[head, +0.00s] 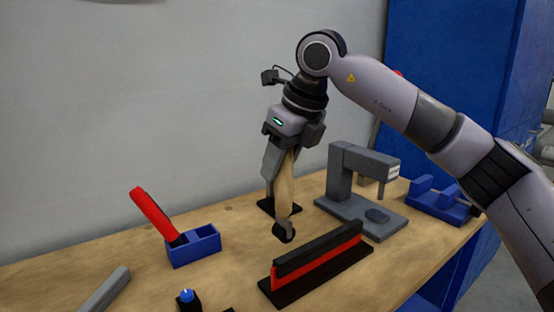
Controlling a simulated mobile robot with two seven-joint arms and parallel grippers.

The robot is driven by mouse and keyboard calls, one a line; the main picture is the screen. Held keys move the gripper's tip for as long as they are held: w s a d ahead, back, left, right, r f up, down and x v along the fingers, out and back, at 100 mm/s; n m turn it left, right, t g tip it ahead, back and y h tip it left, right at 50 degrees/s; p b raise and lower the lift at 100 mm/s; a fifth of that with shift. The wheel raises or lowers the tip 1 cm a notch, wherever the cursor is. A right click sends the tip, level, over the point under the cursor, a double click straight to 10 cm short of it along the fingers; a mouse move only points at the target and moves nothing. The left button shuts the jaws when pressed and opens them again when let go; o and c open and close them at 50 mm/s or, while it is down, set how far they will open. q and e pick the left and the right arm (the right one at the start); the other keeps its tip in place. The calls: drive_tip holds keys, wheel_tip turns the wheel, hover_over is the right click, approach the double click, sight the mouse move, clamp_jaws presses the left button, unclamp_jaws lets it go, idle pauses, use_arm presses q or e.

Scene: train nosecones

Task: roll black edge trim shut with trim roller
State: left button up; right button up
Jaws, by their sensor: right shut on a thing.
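My right gripper (282,168) comes in from the right and points down above the bench. It is shut on the trim roller (284,196), whose light wooden handle hangs below the jaws and ends in a dark wheel. The black edge trim (318,250) sits along the top of a red panel (319,262) that stands upright on a dark base. The roller's wheel is left of the trim's far part, and the frame does not clearly show whether they touch. Whether the trim is open or closed along its length is too small to tell. My left gripper is not in view.
A blue holder (194,246) with a red-handled tool (154,214) stands to the left. A grey press-like device (352,190) and a blue fixture (438,201) stand at the right. A grey bar (106,291) and a blue-topped object (187,299) lie near the front.

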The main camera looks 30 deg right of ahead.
sight(281, 187)
idle(0.4)
drive_tip(key=shift+f+b, duration=1.7)
drive_tip(key=shift+f, duration=0.85)
drive_tip(key=shift+d, duration=0.1)
